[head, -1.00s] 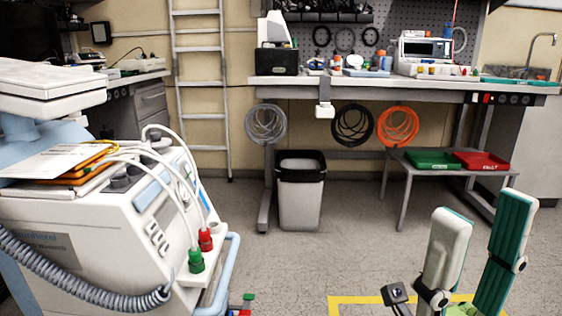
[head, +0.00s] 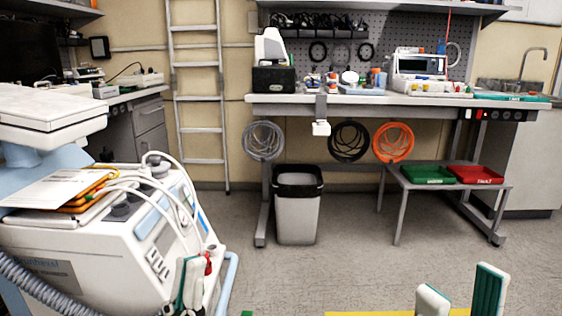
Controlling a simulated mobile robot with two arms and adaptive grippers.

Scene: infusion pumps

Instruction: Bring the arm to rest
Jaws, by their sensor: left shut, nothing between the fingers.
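My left gripper (head: 188,282), with white and green fingers, is low in front of the white medical machine (head: 110,240) at the left. Its fingers are together and empty. It overlaps the machine's lower right side in the picture; whether it touches the machine cannot be told. A red connector (head: 208,264) shows just beside it. My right gripper (head: 461,298) is at the bottom right, over the floor. Its two fingers stand apart with nothing seen between them, and its lower part is cut off by the picture edge.
A workbench (head: 350,100) with instruments runs along the back. A bin (head: 297,215) stands below it. A low table (head: 405,183) carries a green tray (head: 428,174) and a red tray (head: 475,174). Yellow tape (head: 375,313) marks the floor in front. The middle floor is clear.

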